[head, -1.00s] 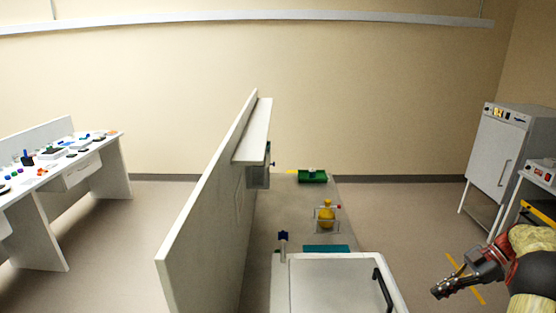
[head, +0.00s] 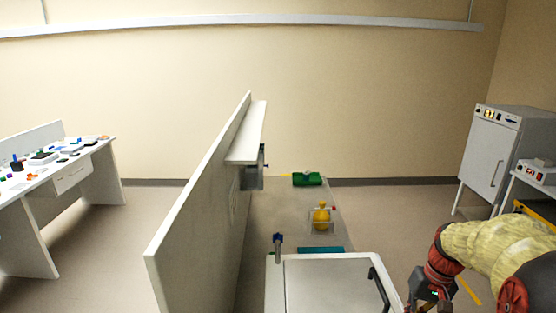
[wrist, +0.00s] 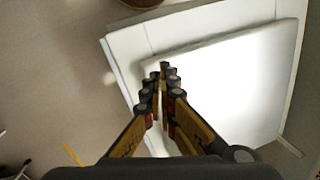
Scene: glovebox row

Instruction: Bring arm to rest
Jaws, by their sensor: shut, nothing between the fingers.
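My gripper (wrist: 164,72) is shut and empty in the wrist view, its fingertips together. Below it in that view is a white flat-topped surface (wrist: 240,75) with a raised panel. In the head view my arm comes in at the right edge and bends down, and my gripper (head: 425,300) is at the lower edge, partly cut off. It is just right of the white box (head: 325,285) with a dark handle (head: 382,290). The fingertips are out of frame in the head view.
A bench (head: 290,205) behind the white box carries a yellow flask (head: 321,213), a green tray (head: 307,180) and a teal mat (head: 320,249). A tall partition (head: 205,190) stands left. A grey cabinet (head: 487,155) stands right. The floor (head: 400,215) between bench and cabinet is clear.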

